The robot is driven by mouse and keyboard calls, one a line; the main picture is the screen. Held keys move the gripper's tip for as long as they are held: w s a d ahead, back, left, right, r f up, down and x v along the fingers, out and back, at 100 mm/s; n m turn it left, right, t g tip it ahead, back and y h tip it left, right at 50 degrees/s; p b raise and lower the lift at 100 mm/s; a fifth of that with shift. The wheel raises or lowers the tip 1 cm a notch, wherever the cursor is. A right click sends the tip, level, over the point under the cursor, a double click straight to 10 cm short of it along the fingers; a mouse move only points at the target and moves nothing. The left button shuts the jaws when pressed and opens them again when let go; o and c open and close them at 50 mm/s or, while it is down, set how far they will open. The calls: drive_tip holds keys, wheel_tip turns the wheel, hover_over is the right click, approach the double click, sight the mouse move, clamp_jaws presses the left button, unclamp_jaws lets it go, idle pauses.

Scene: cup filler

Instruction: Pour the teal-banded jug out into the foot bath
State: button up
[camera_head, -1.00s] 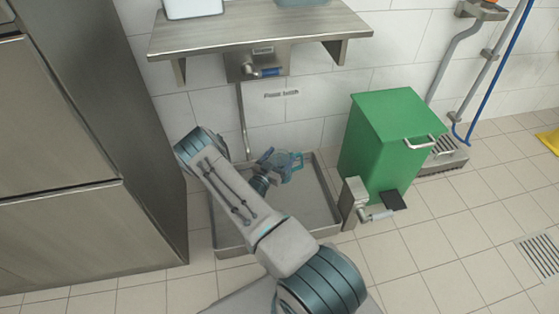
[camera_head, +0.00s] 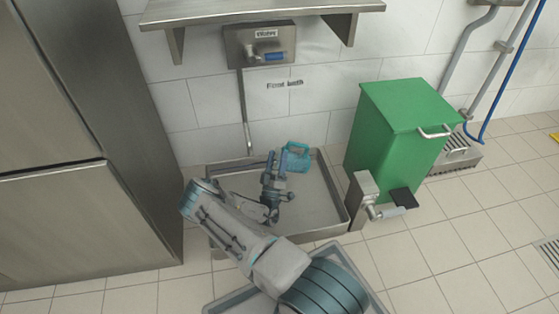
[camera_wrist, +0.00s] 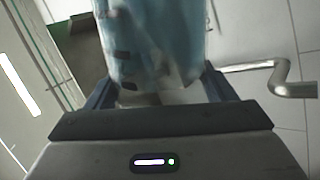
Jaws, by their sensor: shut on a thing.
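The teal-banded jug (camera_head: 296,158) is at the back of the foot bath area in the head view. In the wrist view a pale blue, translucent jug body (camera_wrist: 155,40) fills the space between the fingers. My gripper (camera_head: 275,168) is shut on it; it also shows in the wrist view (camera_wrist: 158,90). The foot bath (camera_head: 325,200) is a shallow grey metal tray on the floor, under the jug and my arm. I cannot tell how high the jug is above it, nor whether liquid is leaving it.
A green pedal bin (camera_head: 405,135) stands right of the bath, with a metal fitting (camera_head: 366,195) between them. A thin pipe (camera_head: 243,115) comes down from a wall valve box (camera_head: 260,45). A steel shelf (camera_head: 260,12) juts out above. A tall steel cabinet (camera_head: 60,150) stands at left.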

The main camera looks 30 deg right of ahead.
sight(273, 169)
drive_tip(key=n, duration=0.1)
drive_tip(key=n+t+y, duration=0.1)
drive_tip(key=f+t, duration=0.1)
drive_tip(key=shift+a+n+y+p, duration=0.25)
drive_tip(key=shift+n+y+p, duration=0.15)
drive_tip(key=n+t+y, duration=0.1)
drive_tip(key=n+y, duration=0.1)
drive_tip(key=f+n+t+y, duration=0.1)
drive_tip(key=n+y, duration=0.1)
drive_tip(key=n, duration=0.1)
drive_tip(key=a+n+t+y, duration=0.1)
drive_tip(key=n+t+y, duration=0.1)
drive_tip(key=n, duration=0.1)
drive_tip(key=shift+w+a+f+y, duration=0.1)
drive_tip(key=shift+w+f+y, duration=0.1)
drive_tip(key=shift+f+y, duration=0.2)
drive_tip(key=shift+w+a+f+n+t+y, duration=0.1)
drive_tip(key=shift+a+f+n+t+y, duration=0.15)
drive_tip(key=shift+n+y, duration=1)
drive_tip(key=shift+w+a+f+n+t+y, duration=0.1)
drive_tip(key=shift+a+f+n+t+y, duration=0.15)
drive_tip(key=shift+n+y, duration=1)
drive_tip(key=shift+a+f+n+t+y, duration=0.1)
drive_tip(key=shift+f+n+t+y, duration=0.15)
drive_tip(key=shift+n+y, duration=0.95)
